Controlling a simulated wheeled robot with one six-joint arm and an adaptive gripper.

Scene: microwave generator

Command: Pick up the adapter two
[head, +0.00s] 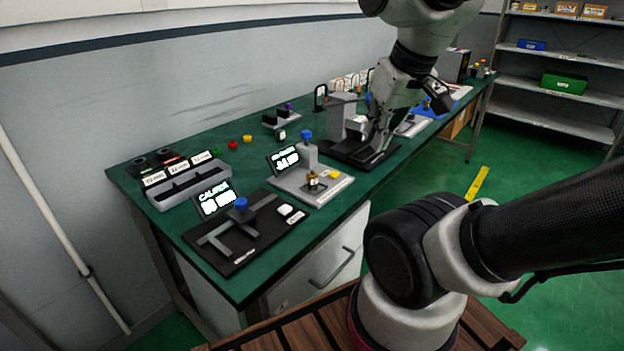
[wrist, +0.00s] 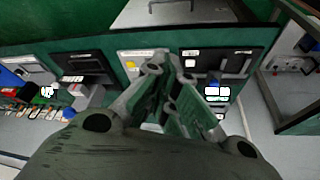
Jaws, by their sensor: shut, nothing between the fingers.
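No label in either view reads as adapter two, so I cannot tell which thing it is. A small brass-coloured piece (head: 313,180) sits on the grey plate of the middle station (head: 322,191). A small cup-like red piece (head: 232,145) and yellow piece (head: 247,139) lie on the green bench top near the wall, with a green one beside the red. My gripper (head: 372,150) is over the black-based station in the head view, pointing down. In the wrist view its fingers (wrist: 168,62) come together at the tips and hold nothing.
The green bench (head: 185,238) runs along the wall. A black station (head: 240,252) with a screen stands at its near end, with a grey labelled rack (head: 188,187) behind. A grey upright (head: 341,117) stands close beside my gripper. Shelves (head: 555,85) stand far right.

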